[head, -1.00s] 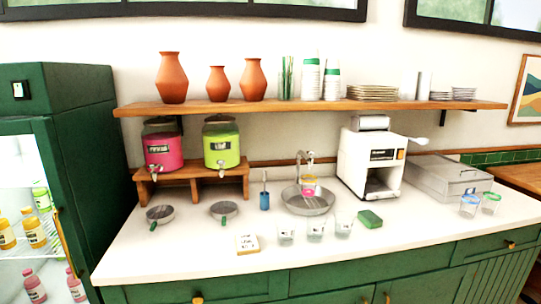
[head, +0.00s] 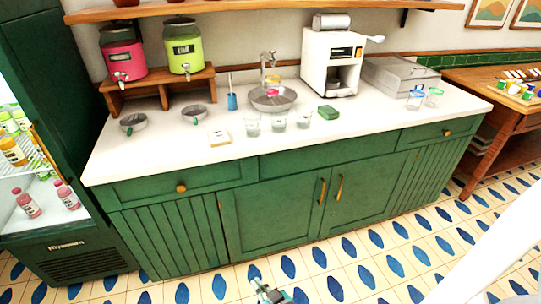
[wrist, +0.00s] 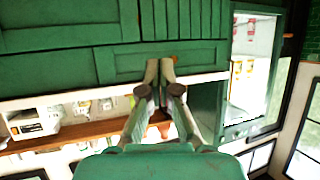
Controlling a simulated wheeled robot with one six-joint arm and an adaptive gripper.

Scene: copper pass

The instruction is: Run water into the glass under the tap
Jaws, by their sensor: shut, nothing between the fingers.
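The tap (head: 268,62) rises behind the round metal sink (head: 288,103) set in the white counter. A small glass with yellow and pink on it (head: 272,90) stands in the sink under the spout. It is too small to tell whether water is running or in it. My gripper (head: 262,284) shows small at the bottom edge of the head view, low in front of the green cabinet and well away from the tap. In the wrist view my gripper (wrist: 160,66) is shut and empty, with its fingertips together.
Clear glasses (head: 278,121) stand along the counter before the sink, with a green sponge (head: 328,112) to their right. A white machine (head: 318,70) is right of the tap, drink dispensers (head: 184,55) left. The floor (head: 340,265) before the cabinet is free.

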